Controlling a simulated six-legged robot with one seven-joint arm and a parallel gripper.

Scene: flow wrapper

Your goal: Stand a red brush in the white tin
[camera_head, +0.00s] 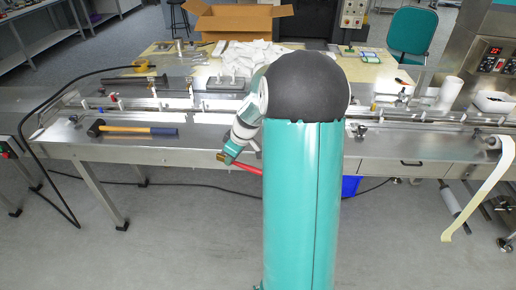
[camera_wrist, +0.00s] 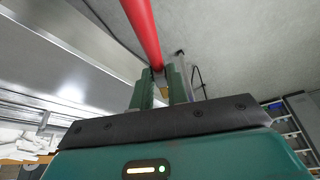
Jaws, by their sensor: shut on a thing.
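A red brush (camera_head: 247,168) is held by my gripper (camera_head: 229,158) in front of the metal bench, below its top edge. The brush's red handle points right and partly hides behind my arm in the head view. In the wrist view the red handle (camera_wrist: 143,30) runs up and away from between the fingers of my gripper (camera_wrist: 161,82), which is shut on the brush near a yellowish part. A white cylinder (camera_head: 451,91) stands on the right part of the bench; I cannot tell whether it is the white tin. No other tin is clear.
A hammer (camera_head: 133,131) lies on the bench's left front. A white bowl-like thing (camera_head: 493,102) is at the far right. An open cardboard box (camera_head: 232,22) and white crumpled pieces (camera_head: 248,55) are at the back. A blue thing (camera_head: 351,186) shows under the bench.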

